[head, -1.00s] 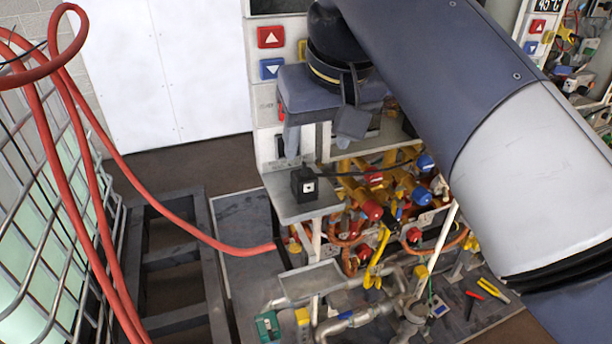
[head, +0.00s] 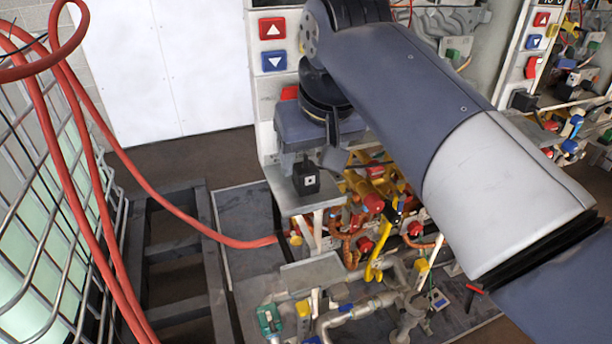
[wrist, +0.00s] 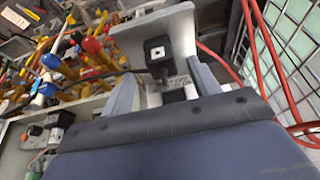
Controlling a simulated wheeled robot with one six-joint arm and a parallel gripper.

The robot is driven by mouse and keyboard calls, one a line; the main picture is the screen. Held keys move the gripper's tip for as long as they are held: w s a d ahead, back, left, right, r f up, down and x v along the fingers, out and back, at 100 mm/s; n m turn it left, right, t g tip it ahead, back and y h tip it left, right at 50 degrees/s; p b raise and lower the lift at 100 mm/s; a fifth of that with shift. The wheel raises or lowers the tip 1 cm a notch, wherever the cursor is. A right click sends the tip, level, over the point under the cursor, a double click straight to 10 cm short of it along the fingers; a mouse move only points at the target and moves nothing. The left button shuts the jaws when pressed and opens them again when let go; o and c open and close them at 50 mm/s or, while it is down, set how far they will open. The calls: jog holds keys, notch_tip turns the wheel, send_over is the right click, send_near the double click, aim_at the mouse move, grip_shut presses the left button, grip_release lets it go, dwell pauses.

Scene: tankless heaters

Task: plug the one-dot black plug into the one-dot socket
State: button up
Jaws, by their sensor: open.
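The black plug (head: 308,180), a cube with one dot on a white square on its top, stands upright on a grey metal shelf (head: 284,192). In the wrist view the plug (wrist: 158,54) shows just beyond the fingertips, on the same pale shelf (wrist: 180,28). My gripper (head: 308,150) is just behind the plug in the head view. In the wrist view my gripper (wrist: 163,78) is open, with one finger on each side and nothing clearly held between them. I cannot make out the one-dot socket for certain.
A heater panel with red (head: 272,28) and blue (head: 274,60) arrow buttons stands behind my gripper. Yellow, red and copper pipework (head: 370,200) crowds the right of the shelf. A red hose (head: 170,205) and a wire rack (head: 60,190) are at the left.

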aim_at(306, 168)
jog(key=shift+x, duration=2.15)
jog(key=shift+w+a+r, duration=0.1)
jog(key=shift+w+a, duration=0.05)
jog(key=shift+a, duration=0.05)
jog(key=c, duration=1)
jog(key=shift+r, duration=0.1)
notch_tip(306, 168, up, 10)
jog(key=shift+f+p, duration=0.1)
jog(key=shift+p, duration=0.2)
